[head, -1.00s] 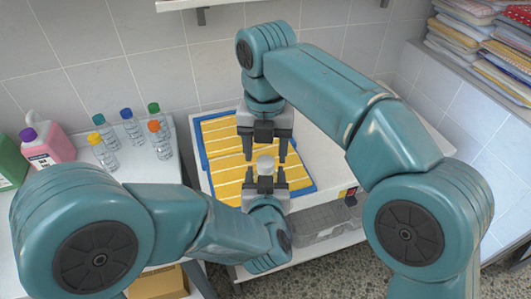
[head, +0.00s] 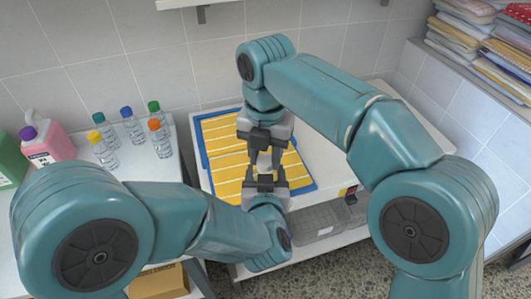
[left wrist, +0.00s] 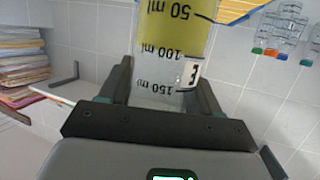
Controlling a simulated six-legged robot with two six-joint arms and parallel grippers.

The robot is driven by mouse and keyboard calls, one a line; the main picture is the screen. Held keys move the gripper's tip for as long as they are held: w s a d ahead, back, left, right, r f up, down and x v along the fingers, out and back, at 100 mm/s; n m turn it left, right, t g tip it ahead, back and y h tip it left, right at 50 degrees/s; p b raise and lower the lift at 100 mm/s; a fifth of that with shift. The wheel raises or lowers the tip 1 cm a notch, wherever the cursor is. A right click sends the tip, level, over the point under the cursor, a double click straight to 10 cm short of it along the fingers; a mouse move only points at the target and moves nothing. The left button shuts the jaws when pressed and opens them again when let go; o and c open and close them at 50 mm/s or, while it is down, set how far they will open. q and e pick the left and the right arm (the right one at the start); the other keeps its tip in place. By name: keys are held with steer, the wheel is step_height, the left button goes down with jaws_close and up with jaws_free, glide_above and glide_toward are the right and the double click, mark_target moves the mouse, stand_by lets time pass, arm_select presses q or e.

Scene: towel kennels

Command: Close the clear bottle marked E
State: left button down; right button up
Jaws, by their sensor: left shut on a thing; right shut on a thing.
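The clear bottle marked E (left wrist: 168,60) fills the upper middle of the left wrist view. Its ml marks and label appear upside down there, and its far part looks yellow. My left gripper (left wrist: 160,95) is shut around its body; in the head view this gripper (head: 265,179) points up from below. My right gripper (head: 264,149) points down from above, shut on the pale top of the bottle (head: 264,161). The bottle is mostly hidden between the grippers in the head view. I cannot tell how the cap sits.
A yellow striped towel on a blue mat (head: 312,188) lies on the white bench behind the grippers. Several small clear bottles with coloured caps (head: 132,127) and a pink jug (head: 47,146) stand on the left table. Folded cloths (head: 480,45) are stacked at upper right.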

steer(key=shift+m, duration=0.4)
steer(key=o, duration=1.2)
steer(key=shift+c, duration=0.2)
steer(key=shift+r, duration=2.25)
steer(key=shift+c, duration=0.4)
